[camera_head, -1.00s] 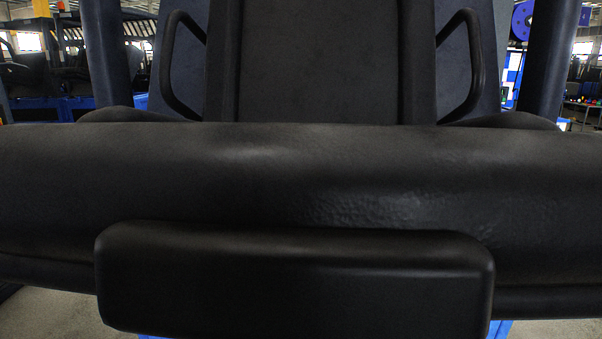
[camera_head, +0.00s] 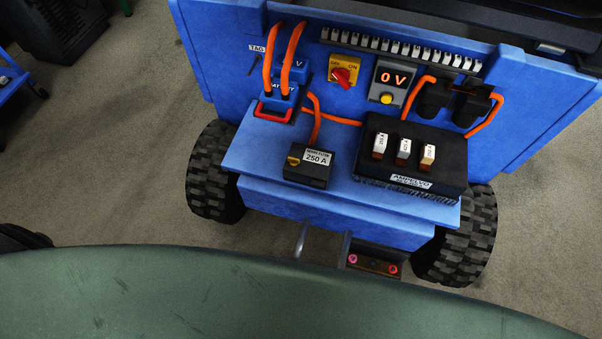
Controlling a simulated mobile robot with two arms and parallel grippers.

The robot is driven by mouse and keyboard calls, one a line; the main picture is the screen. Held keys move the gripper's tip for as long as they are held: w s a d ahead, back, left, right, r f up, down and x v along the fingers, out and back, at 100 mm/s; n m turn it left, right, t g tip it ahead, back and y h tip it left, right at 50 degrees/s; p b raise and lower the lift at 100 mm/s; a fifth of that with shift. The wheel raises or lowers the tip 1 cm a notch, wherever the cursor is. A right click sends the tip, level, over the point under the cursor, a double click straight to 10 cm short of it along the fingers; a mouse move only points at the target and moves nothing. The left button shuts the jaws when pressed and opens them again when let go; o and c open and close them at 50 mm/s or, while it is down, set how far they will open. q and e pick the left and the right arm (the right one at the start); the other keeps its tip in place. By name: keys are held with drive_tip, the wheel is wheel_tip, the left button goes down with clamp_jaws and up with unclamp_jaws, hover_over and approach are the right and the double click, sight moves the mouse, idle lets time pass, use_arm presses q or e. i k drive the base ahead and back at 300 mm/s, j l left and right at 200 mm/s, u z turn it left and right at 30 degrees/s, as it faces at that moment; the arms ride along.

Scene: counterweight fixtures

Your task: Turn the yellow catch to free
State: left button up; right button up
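A small yellow catch (camera_head: 294,161) sits on the left of the front of a black fuse box (camera_head: 308,176). The box carries a white label that reads 250 A and stands on the blue shelf of a wheeled machine. The catch is too small to tell which way it is turned. Neither of my grippers is in view.
A red rotary switch (camera_head: 341,78) on a yellow plate, a 0 V display (camera_head: 396,78) and orange cables (camera_head: 291,60) are on the blue panel (camera_head: 215,50). A black block (camera_head: 374,169) with several small fuses stands right of the fuse box. A red handle (camera_head: 272,116) is at left.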

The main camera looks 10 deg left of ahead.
sight(293, 162)
drive_tip(key=k+l+u, duration=0.2)
drive_tip(key=k+u, duration=0.15)
drive_tip(key=u, duration=0.15)
drive_tip(key=k+u, duration=0.5)
drive_tip(key=i+l, duration=0.05)
drive_tip(key=i, duration=0.05)
